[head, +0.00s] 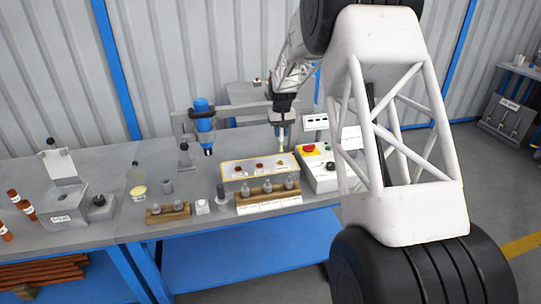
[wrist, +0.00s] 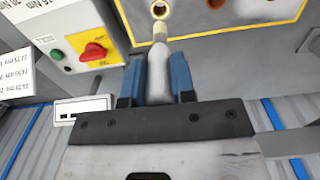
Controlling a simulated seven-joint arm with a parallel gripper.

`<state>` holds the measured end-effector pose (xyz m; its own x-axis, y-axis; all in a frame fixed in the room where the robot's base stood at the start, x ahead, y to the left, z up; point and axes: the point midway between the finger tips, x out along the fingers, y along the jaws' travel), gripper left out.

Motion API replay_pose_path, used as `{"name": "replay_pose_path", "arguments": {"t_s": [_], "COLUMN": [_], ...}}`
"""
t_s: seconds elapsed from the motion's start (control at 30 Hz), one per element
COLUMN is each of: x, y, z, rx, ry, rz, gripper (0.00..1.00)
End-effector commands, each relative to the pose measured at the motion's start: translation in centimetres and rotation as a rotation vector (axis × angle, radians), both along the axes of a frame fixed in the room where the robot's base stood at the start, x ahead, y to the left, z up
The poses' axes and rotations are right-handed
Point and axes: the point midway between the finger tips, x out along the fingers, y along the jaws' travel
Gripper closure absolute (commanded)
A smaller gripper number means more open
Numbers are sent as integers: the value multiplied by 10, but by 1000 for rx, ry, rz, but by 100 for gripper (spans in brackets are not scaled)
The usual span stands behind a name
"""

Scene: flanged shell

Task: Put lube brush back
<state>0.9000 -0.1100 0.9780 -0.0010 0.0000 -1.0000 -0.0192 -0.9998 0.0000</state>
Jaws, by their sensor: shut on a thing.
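My gripper (head: 282,126) is shut on the lube brush (head: 282,146), which hangs roughly upright with its pale tip down. In the wrist view my gripper (wrist: 157,82) has its blue fingers either side of the brush's grey-white handle (wrist: 159,72). The yellow-edged holder (head: 238,171) is a grey block with several round openings in its top; it also shows in the wrist view (wrist: 188,22).
The control box (head: 320,168) with a red knob on yellow stands close right of the holder. A wooden rack (head: 267,195) with several grey pieces is in front. A blue tool (head: 203,122) on a stand is to the left. A bottle (head: 137,180) stands farther left.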

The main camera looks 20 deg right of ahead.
Motion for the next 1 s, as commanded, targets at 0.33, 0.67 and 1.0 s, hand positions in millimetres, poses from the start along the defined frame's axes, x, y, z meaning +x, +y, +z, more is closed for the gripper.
{"name": "replay_pose_path", "arguments": {"t_s": [0.33, 0.67, 1.0], "x": [3, 26, 54], "y": [6, 58, 160], "z": [4, 36, 100], "rx": [0, 0, 0], "ry": [-1, -2, -3], "rz": [8, 81, 218], "gripper": [100, 100, 100]}}
